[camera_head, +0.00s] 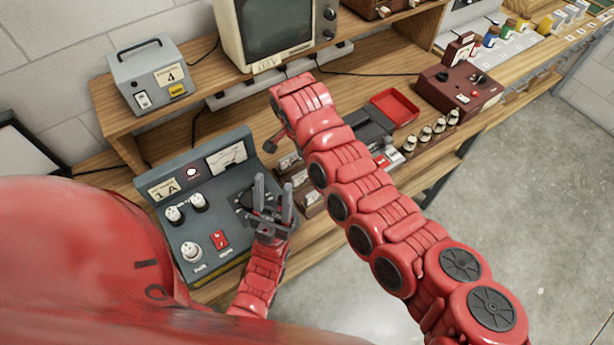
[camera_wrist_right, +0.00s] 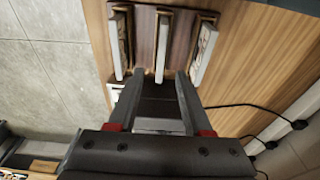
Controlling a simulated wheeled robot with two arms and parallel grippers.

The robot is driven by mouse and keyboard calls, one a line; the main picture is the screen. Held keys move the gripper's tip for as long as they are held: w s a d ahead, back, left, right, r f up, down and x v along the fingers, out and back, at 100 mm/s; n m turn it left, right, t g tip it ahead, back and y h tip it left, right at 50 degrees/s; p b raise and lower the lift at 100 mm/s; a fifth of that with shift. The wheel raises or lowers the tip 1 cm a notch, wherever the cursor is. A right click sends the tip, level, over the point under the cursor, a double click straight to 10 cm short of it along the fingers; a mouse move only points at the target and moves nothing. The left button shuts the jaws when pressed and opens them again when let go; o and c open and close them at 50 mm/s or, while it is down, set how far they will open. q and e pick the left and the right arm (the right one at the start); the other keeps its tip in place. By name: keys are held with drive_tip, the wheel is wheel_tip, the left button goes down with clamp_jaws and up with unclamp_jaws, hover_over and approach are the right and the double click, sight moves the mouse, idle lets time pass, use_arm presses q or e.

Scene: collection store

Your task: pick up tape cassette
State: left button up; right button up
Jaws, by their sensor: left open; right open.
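In the right wrist view, a dark reddish-brown rack (camera_wrist_right: 180,42) holds three thin slabs on edge that look like tape cassettes. The middle one (camera_wrist_right: 162,48) lines up between the fingertips of my open right gripper (camera_wrist_right: 158,82); I cannot tell how deep it sits between them. Others stand at the left (camera_wrist_right: 119,45) and right (camera_wrist_right: 204,52). In the head view, small cased items (camera_head: 312,198) show on the bench beside my right arm, which hides part of them and most of the right gripper. My left gripper (camera_head: 273,190) is open and empty, over the grey control panel's right side.
The grey control panel (camera_head: 208,235) with knobs stands at the left of the bench. A red tray (camera_head: 395,106) and a maroon device (camera_head: 459,88) lie to the right. A monitor (camera_head: 275,30) and a grey box (camera_head: 150,75) stand on the shelf behind. Floor is clear at right.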

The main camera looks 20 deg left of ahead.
sight(306, 171)
wheel_tip(306, 171, down, 6)
drive_tip(key=shift+r+b, duration=0.1)
drive_tip(key=shift+b, duration=0.45)
drive_tip(key=shift+w, duration=0.1)
clamp_jaws()
